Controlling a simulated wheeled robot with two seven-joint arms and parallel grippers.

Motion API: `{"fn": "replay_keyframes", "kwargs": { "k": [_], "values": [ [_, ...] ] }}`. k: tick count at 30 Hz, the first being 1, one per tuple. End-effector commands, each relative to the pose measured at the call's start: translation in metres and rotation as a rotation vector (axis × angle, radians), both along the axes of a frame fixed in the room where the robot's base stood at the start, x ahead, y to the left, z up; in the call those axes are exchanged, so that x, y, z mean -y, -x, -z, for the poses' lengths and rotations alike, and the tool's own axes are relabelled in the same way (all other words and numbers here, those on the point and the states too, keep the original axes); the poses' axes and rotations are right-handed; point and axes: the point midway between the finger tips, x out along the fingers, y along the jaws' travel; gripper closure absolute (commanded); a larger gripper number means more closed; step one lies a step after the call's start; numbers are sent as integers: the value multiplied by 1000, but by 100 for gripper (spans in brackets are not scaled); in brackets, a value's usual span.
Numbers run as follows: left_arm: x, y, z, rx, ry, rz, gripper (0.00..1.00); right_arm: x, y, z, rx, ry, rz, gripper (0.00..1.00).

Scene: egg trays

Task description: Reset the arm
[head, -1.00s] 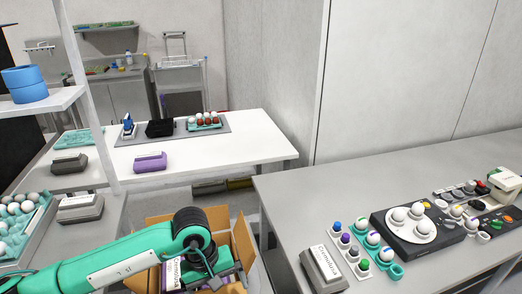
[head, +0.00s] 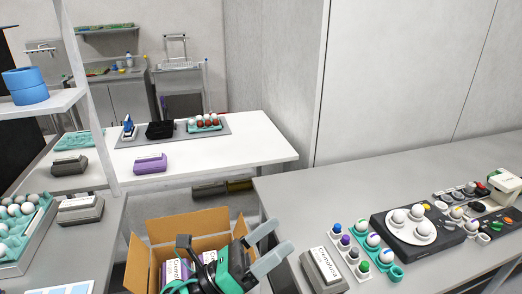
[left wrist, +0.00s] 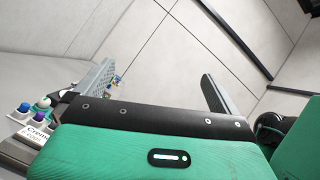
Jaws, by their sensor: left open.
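My left gripper (head: 274,244) is in front of and to the right of the open cardboard box in the head view. Its two grey fingers point up and to the right, spread apart with nothing between them. The cardboard box (head: 188,224) holds labelled cartons (head: 174,272), partly hidden by my arm. My right gripper is not in view.
The right table (head: 290,190) holds a labelled grey carton (head: 323,268), a teal egg tray (head: 394,270) and a black device with a white disc (head: 418,232). A white table (head: 240,150) stands behind. An egg tray (head: 25,240) is at left.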

Motion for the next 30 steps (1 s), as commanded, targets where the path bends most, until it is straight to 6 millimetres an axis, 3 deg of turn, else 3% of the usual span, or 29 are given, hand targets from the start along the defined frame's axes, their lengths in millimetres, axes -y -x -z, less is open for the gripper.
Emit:
{"fn": "replay_keyframes", "kwargs": {
  "k": [4, 7, 11, 14, 17, 21, 24, 30],
  "values": [
    [-53, -33, 10, -395, 304, -139, 0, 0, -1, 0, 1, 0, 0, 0],
    [-92, -50, 35, -657, 506, -231, 0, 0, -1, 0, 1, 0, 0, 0],
    [-141, -57, 85, -988, 766, -360, 0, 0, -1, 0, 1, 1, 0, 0],
    [-174, -48, 133, -1233, 965, -470, 0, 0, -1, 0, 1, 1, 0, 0],
    [-201, -25, 184, -1469, 1160, -592, 0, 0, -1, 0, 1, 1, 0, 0],
    [-227, 25, 247, -1755, 1404, -779, 0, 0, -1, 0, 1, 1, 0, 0],
    [-237, 61, 278, -1903, 1537, -899, 0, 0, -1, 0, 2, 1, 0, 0],
    [-245, 128, 314, -2111, 1725, -1118, 0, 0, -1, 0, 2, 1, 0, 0]
  ]
}}
